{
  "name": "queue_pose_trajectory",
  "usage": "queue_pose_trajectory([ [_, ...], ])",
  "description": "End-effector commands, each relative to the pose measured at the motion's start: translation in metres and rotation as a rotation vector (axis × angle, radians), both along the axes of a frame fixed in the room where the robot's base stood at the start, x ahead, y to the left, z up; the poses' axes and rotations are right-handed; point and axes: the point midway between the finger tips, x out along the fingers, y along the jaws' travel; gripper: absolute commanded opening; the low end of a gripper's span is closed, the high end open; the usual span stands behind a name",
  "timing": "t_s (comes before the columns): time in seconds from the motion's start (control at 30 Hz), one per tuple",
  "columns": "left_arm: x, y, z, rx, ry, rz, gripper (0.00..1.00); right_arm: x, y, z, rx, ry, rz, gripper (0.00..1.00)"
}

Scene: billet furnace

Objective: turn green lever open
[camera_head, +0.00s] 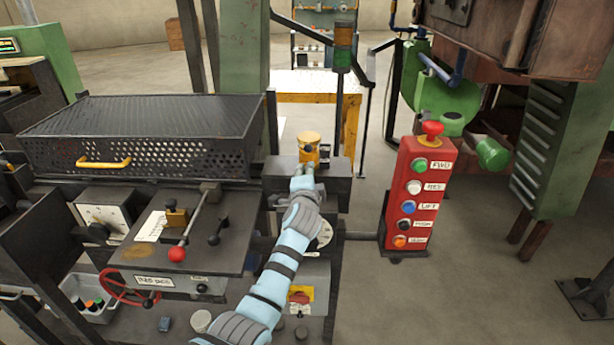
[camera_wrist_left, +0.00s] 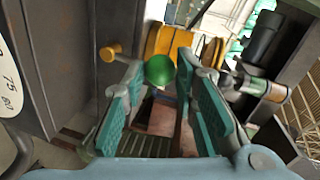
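A round green knob (camera_wrist_left: 159,70), which looks like the end of the green lever, shows in the left wrist view. It lies between the fingertips of my left gripper (camera_wrist_left: 157,82), with a gap visible on its left side. The teal-padded fingers are spread apart. Whether the right finger touches the knob I cannot tell. The lever's shaft is hidden. In the head view my left gripper (camera_head: 303,178) is over the dark box right of the console, just in front of a yellow cylinder (camera_head: 309,148). The green knob cannot be made out there. My right gripper is not in view.
The console (camera_head: 200,240) carries a red-tipped lever (camera_head: 177,254) and a red handwheel (camera_head: 128,285). A mesh cover (camera_head: 140,130) stands behind it. A red button post (camera_head: 407,195) stands to the right. A yellow knob (camera_wrist_left: 108,52) sits left of my fingers in the wrist view.

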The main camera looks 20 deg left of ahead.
Motion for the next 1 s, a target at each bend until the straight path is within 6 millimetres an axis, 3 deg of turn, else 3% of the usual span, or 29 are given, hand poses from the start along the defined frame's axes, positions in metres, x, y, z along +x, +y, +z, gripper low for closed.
queue_pose_trajectory([
  [0.03, 0.0, 0.0, 0.0, -0.001, -0.001, -0.001, 0.37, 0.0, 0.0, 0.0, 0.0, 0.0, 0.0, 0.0],
  [0.13, 0.0, 0.001, 0.0, 0.0, -0.001, 0.001, 0.51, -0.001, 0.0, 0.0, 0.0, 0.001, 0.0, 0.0],
  [0.67, -0.005, 0.0, 0.001, 0.003, 0.001, 0.004, 0.51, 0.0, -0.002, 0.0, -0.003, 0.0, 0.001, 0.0],
  [1.0, -0.063, -0.021, 0.013, 0.0, -0.002, 0.003, 0.51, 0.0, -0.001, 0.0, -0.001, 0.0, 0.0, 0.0],
])
